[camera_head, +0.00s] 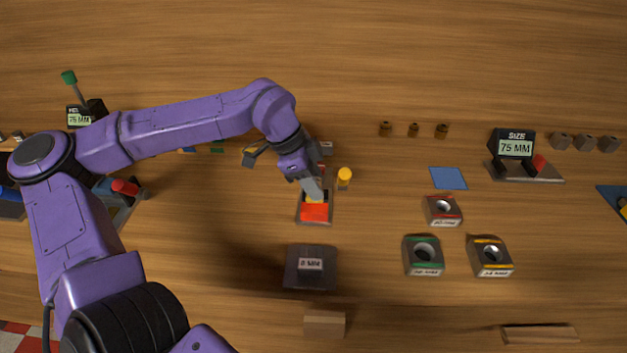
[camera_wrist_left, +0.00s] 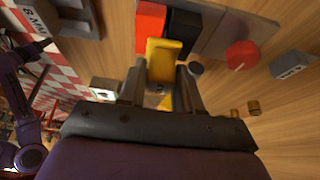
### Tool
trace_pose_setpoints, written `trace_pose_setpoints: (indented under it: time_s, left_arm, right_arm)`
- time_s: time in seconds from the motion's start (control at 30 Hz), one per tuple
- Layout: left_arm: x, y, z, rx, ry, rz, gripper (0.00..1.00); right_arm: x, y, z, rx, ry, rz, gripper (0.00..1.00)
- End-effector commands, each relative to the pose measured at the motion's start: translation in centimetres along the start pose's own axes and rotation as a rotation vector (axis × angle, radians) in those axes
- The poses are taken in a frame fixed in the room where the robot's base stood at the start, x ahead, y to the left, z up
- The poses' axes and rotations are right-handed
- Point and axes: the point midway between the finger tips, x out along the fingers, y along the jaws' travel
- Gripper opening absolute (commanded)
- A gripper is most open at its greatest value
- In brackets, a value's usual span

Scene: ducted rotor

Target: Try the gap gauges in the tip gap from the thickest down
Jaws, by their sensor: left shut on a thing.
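My left gripper (camera_head: 316,190) is over the middle of the table and points down at a small grey plate (camera_head: 299,217). In the left wrist view its two fingers (camera_wrist_left: 160,88) are shut on a yellow block (camera_wrist_left: 163,58). The yellow block is beside a red block (camera_wrist_left: 150,24) and a black block (camera_wrist_left: 182,33) on the plate; I cannot tell whether they touch. The red block also shows in the head view (camera_head: 314,212). A red round knob (camera_wrist_left: 241,55) is on the plate. I cannot make out a rotor or its tip gap. My right gripper is not in view.
A dark labelled block (camera_head: 311,280) stands in front of the plate. A yellow cylinder (camera_head: 344,174) is close to its right. Several ring blocks, such as the green-striped one (camera_head: 423,240), and a "SIZE 75 MM" display (camera_head: 516,134) are farther right.

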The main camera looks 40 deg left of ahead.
Motion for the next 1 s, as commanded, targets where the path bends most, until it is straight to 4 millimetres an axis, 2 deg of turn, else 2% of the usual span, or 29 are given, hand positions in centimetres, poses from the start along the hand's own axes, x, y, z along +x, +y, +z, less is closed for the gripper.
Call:
trace_pose_setpoints:
  time_s: [1.0]
  left_arm:
    - [1.2, 0.0, 0.5, 0.0, 0.0, 0.0, 0.03]
  right_arm:
    - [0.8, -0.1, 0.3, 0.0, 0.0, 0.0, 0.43]
